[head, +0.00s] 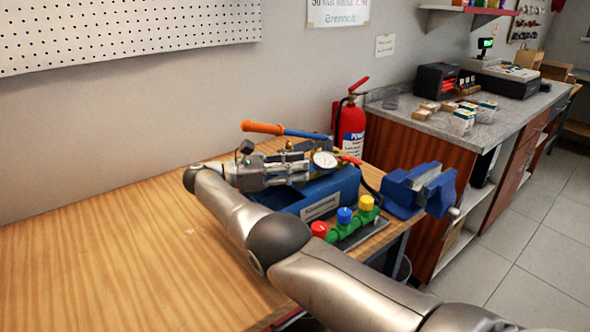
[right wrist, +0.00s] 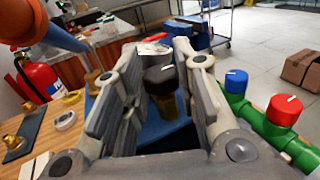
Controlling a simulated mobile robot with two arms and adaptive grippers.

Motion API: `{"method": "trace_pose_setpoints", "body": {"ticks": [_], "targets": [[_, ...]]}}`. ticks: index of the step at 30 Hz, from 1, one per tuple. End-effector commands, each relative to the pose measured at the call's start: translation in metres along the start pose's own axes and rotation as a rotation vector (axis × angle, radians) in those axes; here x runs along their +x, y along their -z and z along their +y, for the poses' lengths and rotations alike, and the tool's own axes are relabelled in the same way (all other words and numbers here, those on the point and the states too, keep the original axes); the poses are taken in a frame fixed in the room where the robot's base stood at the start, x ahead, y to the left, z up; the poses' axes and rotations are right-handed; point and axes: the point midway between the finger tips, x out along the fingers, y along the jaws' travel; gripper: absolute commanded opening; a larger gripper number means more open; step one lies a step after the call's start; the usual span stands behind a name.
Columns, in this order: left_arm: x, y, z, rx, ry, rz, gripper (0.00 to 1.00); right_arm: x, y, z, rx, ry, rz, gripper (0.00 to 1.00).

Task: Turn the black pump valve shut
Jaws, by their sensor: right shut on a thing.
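The black pump valve (right wrist: 160,79) is a round black knob with a short white mark, on a brass stem, in the right wrist view. My right gripper (right wrist: 158,62) has its two fingers on either side of this knob and is shut on it. In the head view my right gripper (head: 300,170) reaches over the blue test pump (head: 335,190) and hides the knob. The pump has a round gauge (head: 325,159) and a lever with an orange handle (head: 263,128). My left gripper is not in view.
A green manifold with red, blue and yellow knobs (head: 344,216) stands in front of the pump. A blue vise (head: 418,189) is at the bench's right end. A red fire extinguisher (head: 350,125) stands behind. The wooden bench (head: 100,255) is clear on the left.

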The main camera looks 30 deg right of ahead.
Motion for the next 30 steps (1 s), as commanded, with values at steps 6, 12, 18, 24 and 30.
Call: {"method": "trace_pose_setpoints", "body": {"ticks": [6,12,18,24,30], "targets": [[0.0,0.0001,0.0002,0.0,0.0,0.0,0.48,0.0004,-0.0018,0.0004,0.003,0.0,-0.001,0.04],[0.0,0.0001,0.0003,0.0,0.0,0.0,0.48,0.0004,-0.0019,0.0005,0.004,0.0,-0.001,0.33],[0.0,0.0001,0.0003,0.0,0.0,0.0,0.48,0.0003,-0.0012,0.0003,0.002,0.0,-0.001,0.35],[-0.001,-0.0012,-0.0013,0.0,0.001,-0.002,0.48,0.0002,-0.0006,0.0001,0.001,-0.001,-0.001,0.35],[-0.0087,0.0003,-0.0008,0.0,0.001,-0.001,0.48,0.0003,-0.002,-0.0002,0.002,-0.016,-0.001,0.35]]}}
